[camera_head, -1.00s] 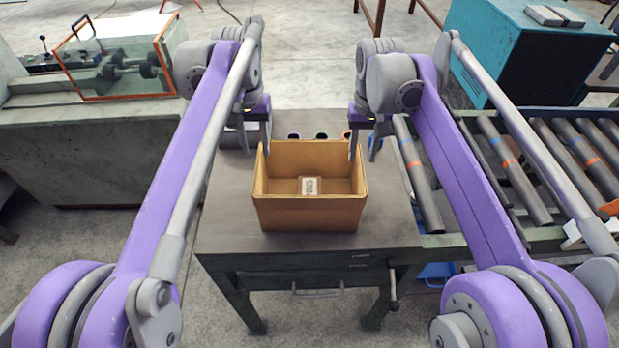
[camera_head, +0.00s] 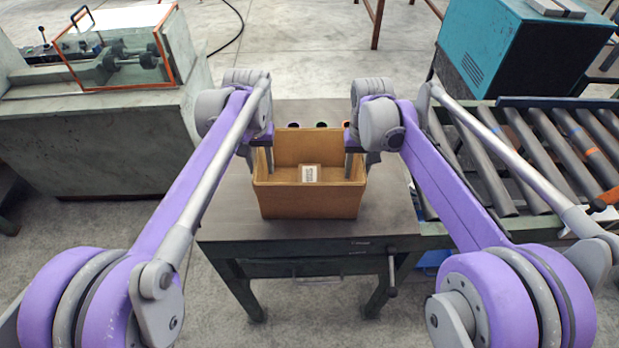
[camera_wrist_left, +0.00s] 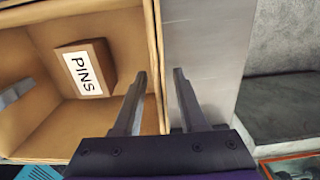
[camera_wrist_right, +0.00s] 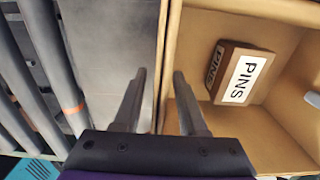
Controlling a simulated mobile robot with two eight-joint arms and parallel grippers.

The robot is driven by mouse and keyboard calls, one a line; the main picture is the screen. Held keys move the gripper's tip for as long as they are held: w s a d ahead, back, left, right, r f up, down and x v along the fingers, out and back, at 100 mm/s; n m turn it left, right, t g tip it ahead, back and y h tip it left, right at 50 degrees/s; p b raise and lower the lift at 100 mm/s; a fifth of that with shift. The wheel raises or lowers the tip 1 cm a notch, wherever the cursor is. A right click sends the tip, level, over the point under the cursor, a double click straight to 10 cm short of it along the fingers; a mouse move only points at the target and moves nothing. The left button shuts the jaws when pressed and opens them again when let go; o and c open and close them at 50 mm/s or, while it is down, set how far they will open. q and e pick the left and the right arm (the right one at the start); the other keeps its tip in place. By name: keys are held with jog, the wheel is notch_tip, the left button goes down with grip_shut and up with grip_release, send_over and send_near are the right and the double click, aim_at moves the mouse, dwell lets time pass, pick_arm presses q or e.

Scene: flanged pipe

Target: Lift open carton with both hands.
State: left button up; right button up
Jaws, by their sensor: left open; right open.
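An open brown carton (camera_head: 310,203) stands upright on the metal table. A small box labelled PINS (camera_head: 310,174) lies inside it; it also shows in the left wrist view (camera_wrist_left: 86,68) and the right wrist view (camera_wrist_right: 240,73). My left gripper (camera_wrist_left: 160,75) is open over the carton's left wall, one finger inside and one outside. My right gripper (camera_wrist_right: 159,75) is open over the right wall (camera_wrist_right: 170,60), likewise with one finger on each side. Whether the fingers touch the walls cannot be told.
The table (camera_head: 390,225) has bare room around the carton. Several coloured round items (camera_head: 321,125) are at its back edge. A roller conveyor (camera_head: 530,165) adjoins on the right. A bench with an orange-framed guard (camera_head: 120,50) stands at the left.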

pick_arm(q)
jog(key=shift+f, duration=0.45)
pick_arm(e)
jog(key=shift+f, duration=0.45)
pick_arm(q)
grip_shut()
pick_arm(e)
grip_shut()
dwell(0.5)
